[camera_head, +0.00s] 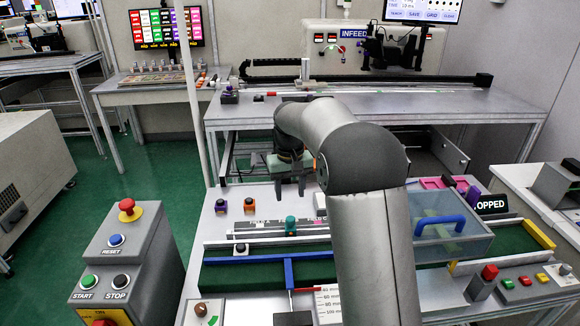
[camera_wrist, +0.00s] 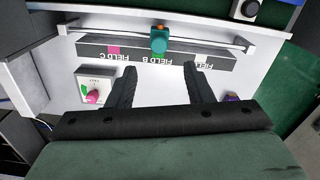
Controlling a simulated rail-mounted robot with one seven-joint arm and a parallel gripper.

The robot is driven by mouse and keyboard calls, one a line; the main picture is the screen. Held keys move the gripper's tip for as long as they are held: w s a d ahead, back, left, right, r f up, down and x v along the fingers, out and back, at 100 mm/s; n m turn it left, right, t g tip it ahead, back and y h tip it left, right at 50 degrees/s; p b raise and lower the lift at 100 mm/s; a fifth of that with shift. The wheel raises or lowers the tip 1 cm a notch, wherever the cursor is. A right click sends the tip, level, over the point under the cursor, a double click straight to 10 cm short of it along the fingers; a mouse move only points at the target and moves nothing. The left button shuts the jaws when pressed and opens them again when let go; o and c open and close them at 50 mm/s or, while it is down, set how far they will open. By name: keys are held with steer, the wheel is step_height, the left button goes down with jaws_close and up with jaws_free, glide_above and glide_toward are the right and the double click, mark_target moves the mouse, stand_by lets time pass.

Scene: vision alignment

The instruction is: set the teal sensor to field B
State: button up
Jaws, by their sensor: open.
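The teal sensor (camera_head: 291,226) sits on a thin rail on the bench; it also shows in the wrist view (camera_wrist: 158,40). Below the rail in the wrist view is a grey strip with upside-down labels: field C (camera_wrist: 100,57) by a pink patch and field B (camera_wrist: 157,60) by a green patch. A label farther right is partly hidden by a finger. The sensor is in line with the green patch. My gripper (camera_head: 290,191) is open and empty, its fingers (camera_wrist: 159,70) pointing toward the strip, one on each side of the sensor's line. They appear apart from the sensor.
A pink knob (camera_wrist: 92,96) on a white plate is left of my fingers in the wrist view, and a purple part (camera_wrist: 232,98) is right. In the head view, a clear-lidded box with a blue handle (camera_head: 440,222) stands right of my arm. A green belt (camera_head: 245,276) lies in front.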

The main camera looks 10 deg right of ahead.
step_height(320, 180, up, 8)
steer(key=shift+r, duration=0.2)
steer(key=s+f, duration=0.3)
steer(key=s, duration=0.9)
steer(key=s+f, duration=0.4)
steer(key=s, duration=0.7)
steer(key=s+f, duration=0.3)
steer(key=s, duration=0.9)
steer(key=shift+s+f+p, duration=0.3)
steer(key=shift+s, duration=0.05)
